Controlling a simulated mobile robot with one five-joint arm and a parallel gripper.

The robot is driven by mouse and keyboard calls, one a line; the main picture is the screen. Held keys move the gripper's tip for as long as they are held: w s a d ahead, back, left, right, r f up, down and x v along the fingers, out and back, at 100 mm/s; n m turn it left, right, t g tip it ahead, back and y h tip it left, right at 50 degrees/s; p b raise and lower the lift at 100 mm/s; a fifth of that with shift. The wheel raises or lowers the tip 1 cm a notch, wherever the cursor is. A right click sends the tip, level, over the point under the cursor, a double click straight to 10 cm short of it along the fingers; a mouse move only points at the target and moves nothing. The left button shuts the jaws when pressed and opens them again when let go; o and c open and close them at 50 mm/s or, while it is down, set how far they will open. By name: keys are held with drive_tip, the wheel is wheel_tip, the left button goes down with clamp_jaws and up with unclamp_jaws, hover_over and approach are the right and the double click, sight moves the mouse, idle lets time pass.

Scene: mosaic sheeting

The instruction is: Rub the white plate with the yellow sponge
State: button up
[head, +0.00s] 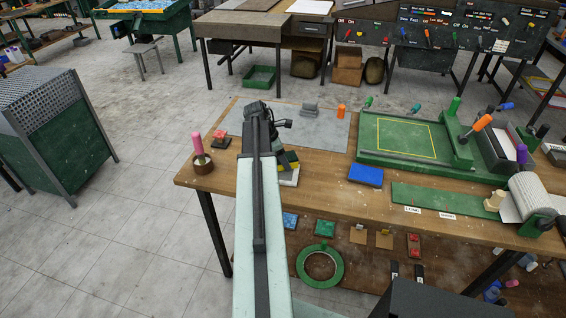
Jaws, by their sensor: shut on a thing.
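The white plate (290,180) lies on the wooden workbench, just right of my arm, and the arm covers its left part. The yellow sponge (294,167) shows as a small yellow patch over the plate, partly hidden by dark parts of my gripper. My gripper (284,157) points down over the plate and is shut on the sponge. Its fingers are mostly hidden behind my arm. The sponge looks to be at or just above the plate; I cannot tell whether they touch.
A brown pot with a pink-handled tool (202,161) and a red block (222,137) stand left of my arm. A grey mat (325,125) lies behind. A blue block (366,175) and green board (450,200) are to the right. Bench between plate and blue block is clear.

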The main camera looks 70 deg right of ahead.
drive_tip(key=shift+r, duration=0.1)
wheel_tip(320, 180, up, 6)
drive_tip(key=p, duration=0.6)
wheel_tip(320, 180, up, 3)
drive_tip(key=p, duration=0.3)
drive_tip(key=shift+r, duration=0.1)
drive_tip(key=shift+f, duration=0.25)
